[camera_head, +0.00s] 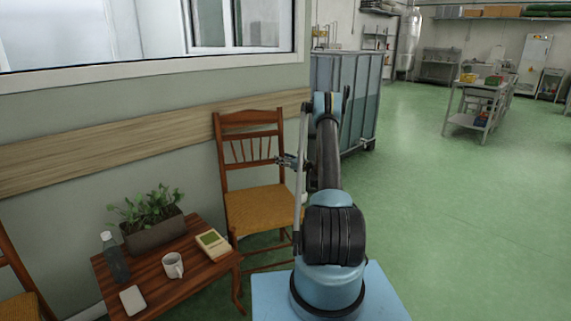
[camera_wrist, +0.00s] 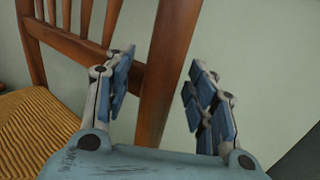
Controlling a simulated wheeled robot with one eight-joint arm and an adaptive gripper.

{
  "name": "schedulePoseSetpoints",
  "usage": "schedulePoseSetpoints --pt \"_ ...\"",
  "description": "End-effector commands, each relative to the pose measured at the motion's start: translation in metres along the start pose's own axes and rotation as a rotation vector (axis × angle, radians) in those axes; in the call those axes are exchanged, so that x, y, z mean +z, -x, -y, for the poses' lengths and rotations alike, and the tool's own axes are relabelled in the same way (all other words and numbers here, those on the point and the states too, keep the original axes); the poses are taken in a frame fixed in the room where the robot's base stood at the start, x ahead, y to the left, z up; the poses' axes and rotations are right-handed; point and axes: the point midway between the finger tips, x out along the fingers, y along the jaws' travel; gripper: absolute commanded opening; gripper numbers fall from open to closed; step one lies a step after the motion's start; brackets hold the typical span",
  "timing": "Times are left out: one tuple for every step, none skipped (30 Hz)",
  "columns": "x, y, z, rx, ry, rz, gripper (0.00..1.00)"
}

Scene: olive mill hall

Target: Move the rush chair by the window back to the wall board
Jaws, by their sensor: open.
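The rush chair (camera_head: 262,207) has a brown wooden frame, a spindled back and a woven yellow seat. It stands upright below the window, its back in front of the wooden wall board (camera_head: 130,128). Whether it touches the board is unclear. My gripper (camera_head: 285,160) is beside the chair's right back post in the head view. In the wrist view my gripper (camera_wrist: 164,60) is open, with one finger on each side of the back post (camera_wrist: 167,75). The left finger overlaps the back's lower rail. No firm contact shows. The woven seat (camera_wrist: 35,125) is at the left.
A small wooden table (camera_head: 180,285) left of the chair holds a potted plant (camera_head: 152,220), bottle (camera_head: 114,258), mug (camera_head: 173,265), box (camera_head: 213,244) and white device (camera_head: 132,300). Another chair (camera_head: 12,265) is cut off at left. A grey-blue cabinet (camera_head: 362,100) stands behind my arm. Green floor (camera_head: 460,210) is clear at right.

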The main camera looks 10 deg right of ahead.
Motion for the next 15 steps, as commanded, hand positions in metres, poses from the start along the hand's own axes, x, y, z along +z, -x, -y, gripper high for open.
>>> schedulePoseSetpoints --pt "0.0 -0.0016 0.0 0.0 0.0 0.0 0.51" --pt "0.0 -0.0021 0.0 0.0 0.0 0.0 0.51" --pt "0.0 -0.0025 -0.0001 0.0 0.0 0.0 0.51" --pt "0.0 -0.0027 -0.0001 0.0 0.0 0.0 0.51" --pt "0.0 -0.0027 -0.0001 0.0 0.0 0.0 0.51" --pt "0.0 -0.0027 -0.0001 0.0 0.0 0.0 0.51" --pt "0.0 -0.0027 -0.0002 0.0 0.0 0.0 0.51" --pt "0.0 -0.0027 -0.0002 0.0 0.0 0.0 0.51" --pt "0.0 -0.0026 -0.0003 0.0 0.0 0.0 0.51" --pt "0.0 -0.0026 -0.0003 0.0 0.0 0.0 0.51" --pt "0.0 -0.0026 -0.0003 0.0 0.0 0.0 0.47" --pt "0.0 -0.0026 -0.0003 0.0 0.0 0.0 0.38" --pt "0.0 -0.0026 -0.0003 0.0 0.0 0.0 0.31" --pt "0.0 -0.0026 -0.0004 0.0 0.0 0.0 0.24" --pt "0.0 -0.0026 -0.0004 0.0 0.0 0.0 0.15"
